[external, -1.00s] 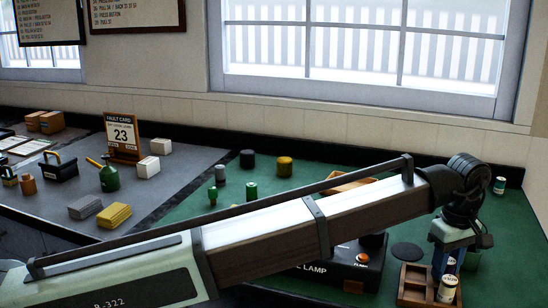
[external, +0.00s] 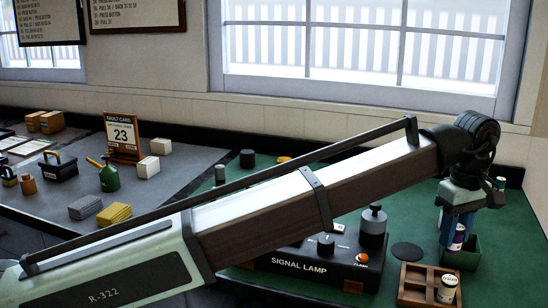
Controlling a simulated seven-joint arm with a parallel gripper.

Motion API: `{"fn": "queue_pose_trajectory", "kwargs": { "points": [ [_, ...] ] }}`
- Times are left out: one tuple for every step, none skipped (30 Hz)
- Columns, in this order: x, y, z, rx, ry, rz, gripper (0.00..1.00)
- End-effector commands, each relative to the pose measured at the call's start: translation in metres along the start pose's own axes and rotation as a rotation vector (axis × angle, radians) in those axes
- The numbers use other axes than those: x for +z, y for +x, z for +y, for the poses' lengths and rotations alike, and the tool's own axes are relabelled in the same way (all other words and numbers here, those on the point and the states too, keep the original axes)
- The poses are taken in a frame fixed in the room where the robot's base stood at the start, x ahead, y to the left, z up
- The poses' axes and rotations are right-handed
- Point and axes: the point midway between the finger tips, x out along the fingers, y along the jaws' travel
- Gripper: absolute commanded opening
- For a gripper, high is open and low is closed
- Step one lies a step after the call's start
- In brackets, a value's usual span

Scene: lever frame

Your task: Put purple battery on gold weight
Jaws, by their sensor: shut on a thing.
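My gripper (external: 457,240) is shut on the purple battery (external: 458,237), a small upright cylinder with a white and purple label. The fingers cover part of it. It is held above the wooden tray's far side, in front of a small green box. The gold weight (external: 284,159) is at the back of the green mat, left of my gripper. My arm hides most of it, and only a bit of its top shows.
The wooden compartment tray (external: 404,285) holds another battery with a white top (external: 447,288). The green box (external: 471,254) stands behind it. A black disc (external: 407,251) lies nearby.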

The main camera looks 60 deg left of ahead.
Motion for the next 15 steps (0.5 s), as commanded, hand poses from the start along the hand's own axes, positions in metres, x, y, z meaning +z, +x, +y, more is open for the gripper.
{"fn": "queue_pose_trajectory", "kwargs": {
  "points": [
    [0.000,-0.007,0.001,0.001,0.000,0.000,0.00],
    [0.000,-0.010,0.001,0.001,0.000,0.000,0.00],
    [0.000,-0.013,0.001,0.000,0.000,0.000,0.00],
    [0.000,-0.015,0.000,0.000,0.000,0.000,0.00],
    [0.000,-0.016,0.000,0.000,0.000,0.000,0.00],
    [0.000,-0.018,0.000,0.000,0.000,0.000,0.00],
    [0.000,-0.018,0.000,0.000,0.000,0.000,0.00],
    [0.000,-0.019,0.000,0.000,0.000,0.000,0.00],
    [0.000,-0.019,0.000,-0.001,-0.001,0.000,0.00],
    [-0.001,-0.019,0.000,-0.001,-0.002,0.000,0.00],
    [-0.003,-0.019,0.000,-0.001,-0.004,0.000,0.00],
    [-0.007,-0.019,0.000,-0.001,-0.008,0.000,0.00],
    [-0.011,-0.019,0.001,-0.001,-0.013,0.000,0.00],
    [-0.015,-0.019,0.001,-0.001,-0.019,0.000,0.00],
    [-0.024,-0.019,0.001,-0.001,-0.029,0.000,0.00]
  ]
}}
